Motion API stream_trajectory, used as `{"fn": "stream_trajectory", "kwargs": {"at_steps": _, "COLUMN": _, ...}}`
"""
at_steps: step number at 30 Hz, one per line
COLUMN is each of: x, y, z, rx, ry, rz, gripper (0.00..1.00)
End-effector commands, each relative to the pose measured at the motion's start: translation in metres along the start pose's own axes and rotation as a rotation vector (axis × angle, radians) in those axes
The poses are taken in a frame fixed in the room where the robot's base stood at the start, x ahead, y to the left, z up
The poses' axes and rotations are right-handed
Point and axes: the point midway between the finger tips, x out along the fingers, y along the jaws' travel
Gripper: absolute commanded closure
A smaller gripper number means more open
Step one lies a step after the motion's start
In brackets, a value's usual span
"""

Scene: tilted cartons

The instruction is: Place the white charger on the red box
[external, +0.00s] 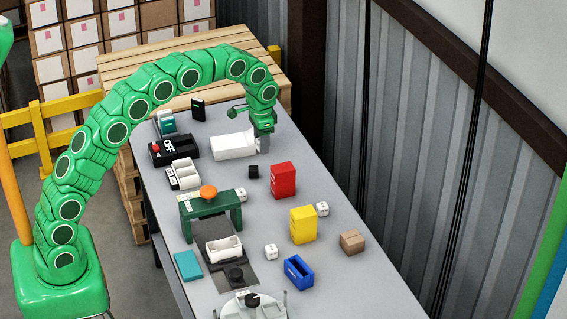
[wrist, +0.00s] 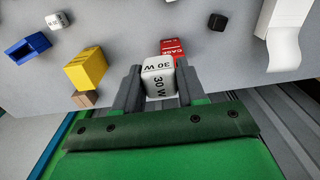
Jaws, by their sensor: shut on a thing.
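The white charger, marked "30 W" (wrist: 158,77), is held between the two fingers of my gripper (wrist: 156,92) in the wrist view. In the external view my gripper (external: 263,144) hangs low over the far right part of the table, and I cannot make out the charger there. The red box (external: 283,181) stands upright on the table, nearer the camera than my gripper. In the wrist view the red box (wrist: 173,46) shows beyond the charger, which covers part of it. The charger and the red box look apart.
A white box (external: 232,147) lies just left of my gripper. A small black cube (external: 253,172) is left of the red box. A yellow box (external: 303,225), white cube (external: 322,209), cardboard box (external: 352,242) and blue bin (external: 298,271) stand nearer. A corrugated wall (external: 420,150) runs along the right.

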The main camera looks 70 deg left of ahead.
Motion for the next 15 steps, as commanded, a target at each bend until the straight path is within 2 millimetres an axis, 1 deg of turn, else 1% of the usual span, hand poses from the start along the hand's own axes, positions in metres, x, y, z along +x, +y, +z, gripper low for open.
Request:
{"fn": "stream_trajectory", "kwargs": {"at_steps": 3, "x": 0.008, "y": -0.003, "z": -0.011, "rx": 0.000, "ry": -0.004, "rz": 0.001, "gripper": 0.91}}
{"fn": "stream_trajectory", "kwargs": {"at_steps": 9, "x": 0.014, "y": -0.007, "z": -0.029, "rx": 0.000, "ry": 0.000, "rz": -0.001, "gripper": 0.91}}
{"fn": "stream_trajectory", "kwargs": {"at_steps": 15, "x": 0.034, "y": -0.010, "z": -0.043, "rx": 0.000, "ry": -0.003, "rz": 0.000, "gripper": 0.91}}
